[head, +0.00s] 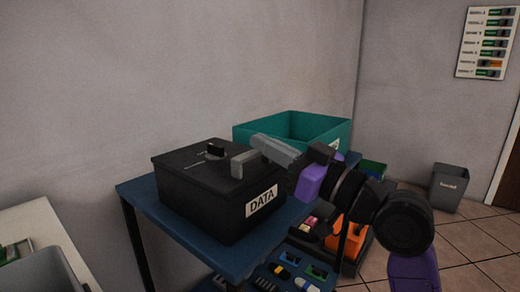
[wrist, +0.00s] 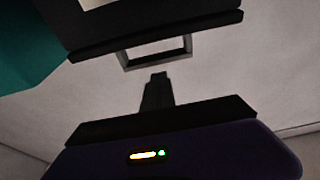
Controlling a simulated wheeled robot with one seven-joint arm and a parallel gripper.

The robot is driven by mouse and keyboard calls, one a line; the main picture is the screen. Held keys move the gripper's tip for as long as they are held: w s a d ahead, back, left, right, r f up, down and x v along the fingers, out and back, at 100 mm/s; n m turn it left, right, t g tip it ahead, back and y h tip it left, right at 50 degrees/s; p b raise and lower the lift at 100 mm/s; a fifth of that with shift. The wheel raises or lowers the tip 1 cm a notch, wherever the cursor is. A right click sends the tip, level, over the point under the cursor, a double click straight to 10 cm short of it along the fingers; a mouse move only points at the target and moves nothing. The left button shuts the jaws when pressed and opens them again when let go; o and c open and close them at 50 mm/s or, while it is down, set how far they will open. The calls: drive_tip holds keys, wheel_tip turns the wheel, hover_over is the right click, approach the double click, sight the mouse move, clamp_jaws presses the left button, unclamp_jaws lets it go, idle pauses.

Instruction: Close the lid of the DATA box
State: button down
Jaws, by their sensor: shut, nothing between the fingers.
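The black DATA box (head: 205,203) stands on a blue table, with a white DATA label on its front. Its black lid (head: 180,157) lies flat across the top, with no clear gap at the rim. A grey bracket handle (head: 243,164) stands near the lid's front edge; it also shows in the wrist view (wrist: 155,58). My gripper (head: 260,142) is shut and empty, with its fingertips just above and beside the handle. In the wrist view the finger tips (wrist: 160,77) point at the handle with a small gap. Whether they touch it is unclear.
A teal bin (head: 270,134) stands behind the box, close to my gripper. The blue table (head: 140,197) has a narrow free strip around the box. Trays with coloured parts (head: 290,275) sit below. A grey bin (head: 449,187) stands at the far right.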

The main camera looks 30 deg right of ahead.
drive_tip(key=shift+s+f+b, duration=0.2)
drive_tip(key=shift+f+b, duration=0.65)
drive_tip(key=shift+f, duration=0.3)
